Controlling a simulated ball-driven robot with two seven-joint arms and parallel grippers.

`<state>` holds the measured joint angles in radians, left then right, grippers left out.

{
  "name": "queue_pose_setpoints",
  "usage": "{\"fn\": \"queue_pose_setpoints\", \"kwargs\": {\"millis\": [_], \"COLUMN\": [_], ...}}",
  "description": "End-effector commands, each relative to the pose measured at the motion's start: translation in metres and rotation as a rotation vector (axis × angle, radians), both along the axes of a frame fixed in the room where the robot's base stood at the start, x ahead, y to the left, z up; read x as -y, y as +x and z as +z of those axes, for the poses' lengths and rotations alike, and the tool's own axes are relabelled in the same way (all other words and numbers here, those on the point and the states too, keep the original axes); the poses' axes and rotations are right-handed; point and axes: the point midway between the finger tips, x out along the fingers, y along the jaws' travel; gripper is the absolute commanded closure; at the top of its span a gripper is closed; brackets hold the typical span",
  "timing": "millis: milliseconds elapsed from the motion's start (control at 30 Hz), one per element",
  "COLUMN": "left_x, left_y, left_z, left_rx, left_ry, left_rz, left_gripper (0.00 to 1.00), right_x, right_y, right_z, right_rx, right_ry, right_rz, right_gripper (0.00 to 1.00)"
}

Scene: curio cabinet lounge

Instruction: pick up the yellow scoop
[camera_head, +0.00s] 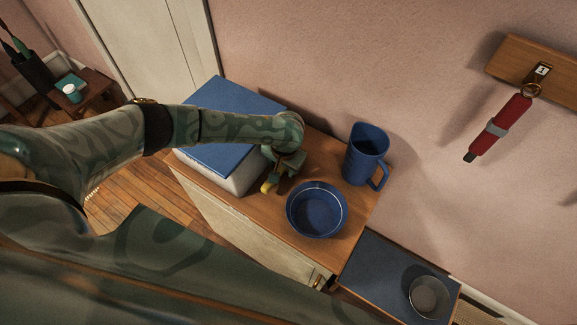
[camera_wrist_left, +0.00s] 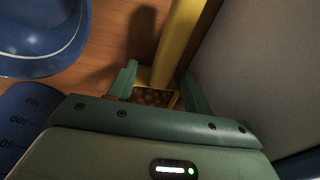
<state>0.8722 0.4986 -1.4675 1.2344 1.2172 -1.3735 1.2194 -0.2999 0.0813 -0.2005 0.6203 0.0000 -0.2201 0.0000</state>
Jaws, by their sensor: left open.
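The yellow scoop (camera_head: 266,187) shows as a small yellow piece on the wooden cabinet top (camera_head: 318,167), below my left gripper (camera_head: 277,174) in the head view; the gripper and wrist hide the rest. In the left wrist view the yellow scoop (camera_wrist_left: 178,45) runs down from the top edge as a long bar, its lower end between the two green fingers. My left gripper (camera_wrist_left: 160,88) is open, with one finger on each side of the scoop. I cannot tell whether either finger touches it. My right gripper is not in view.
A blue bowl (camera_head: 317,210) stands close to the right of the scoop, and a blue jug (camera_head: 366,155) behind it. A large blue-topped white block (camera_head: 225,160) is close on the left. A lower dark surface with a grey bowl (camera_head: 428,296) lies at the right.

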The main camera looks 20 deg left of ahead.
Motion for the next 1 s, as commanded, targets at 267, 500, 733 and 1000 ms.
{"fn": "queue_pose_setpoints", "kwargs": {"millis": [267, 500, 733, 1000], "left_x": [-0.0013, -0.0013, -0.0021, -0.0025], "left_y": [0.0018, 0.0017, 0.0013, 0.0009], "left_z": [-0.0097, -0.0095, -0.0101, -0.0013], "left_rx": [0.002, 0.002, 0.000, 0.000], "left_ry": [-0.001, 0.000, 0.001, 0.002], "left_rz": [0.001, 0.001, 0.000, 0.001], "left_gripper": [0.50, 1.00, 1.00, 1.00], "right_x": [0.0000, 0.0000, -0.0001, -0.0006], "right_y": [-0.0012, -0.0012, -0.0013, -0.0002], "right_z": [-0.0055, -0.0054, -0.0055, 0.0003], "right_rx": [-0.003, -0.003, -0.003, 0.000], "right_ry": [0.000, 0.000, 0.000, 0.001], "right_rz": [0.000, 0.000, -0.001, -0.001], "right_gripper": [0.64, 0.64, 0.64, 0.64]}}
